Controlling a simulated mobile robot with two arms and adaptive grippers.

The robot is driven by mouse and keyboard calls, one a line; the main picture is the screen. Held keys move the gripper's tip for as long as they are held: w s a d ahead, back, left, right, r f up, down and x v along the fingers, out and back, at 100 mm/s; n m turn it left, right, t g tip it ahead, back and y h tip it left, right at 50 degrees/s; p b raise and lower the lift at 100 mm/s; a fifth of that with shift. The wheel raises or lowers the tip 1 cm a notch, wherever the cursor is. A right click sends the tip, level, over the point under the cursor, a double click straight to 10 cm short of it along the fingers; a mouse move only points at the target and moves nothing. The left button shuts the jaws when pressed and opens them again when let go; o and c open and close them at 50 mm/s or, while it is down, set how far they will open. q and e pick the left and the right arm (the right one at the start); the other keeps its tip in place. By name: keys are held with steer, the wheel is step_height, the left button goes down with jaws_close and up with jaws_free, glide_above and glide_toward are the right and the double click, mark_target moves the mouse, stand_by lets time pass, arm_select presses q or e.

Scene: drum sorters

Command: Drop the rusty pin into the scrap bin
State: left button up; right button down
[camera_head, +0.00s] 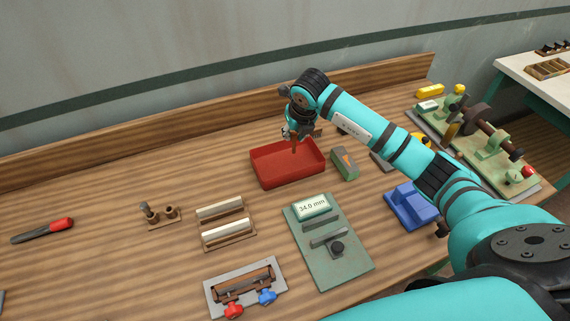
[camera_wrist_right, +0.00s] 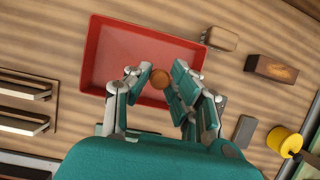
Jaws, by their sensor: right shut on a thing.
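The scrap bin is a red open tray (camera_head: 272,175) at the back middle of the bench. It also fills the upper middle of the right wrist view (camera_wrist_right: 98,50), and the part of its floor that shows is bare. My right gripper (camera_head: 296,136) is above the bin, pointing down. It is shut on the rusty pin, a brown rod (camera_head: 295,147) hanging upright over the bin. In the right wrist view the pin's round brown end (camera_wrist_right: 160,80) shows between the fingers. My left gripper is not in view.
A grey-green block (camera_head: 344,164) stands just right of the bin. A green gauge with a 34.0 mm display (camera_head: 325,250), slotted racks (camera_head: 228,233) and a blue holder (camera_head: 409,208) lie nearer the front. The bench left of the bin is mostly clear.

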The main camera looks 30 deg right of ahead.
steer(key=c, duration=1.1)
jaws_free()
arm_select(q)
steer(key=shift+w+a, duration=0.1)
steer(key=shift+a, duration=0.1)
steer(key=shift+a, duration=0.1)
arm_select(e)
steer(key=v, duration=1.2)
steer(key=shift+r, duration=0.1)
steer(key=shift+w, duration=0.1)
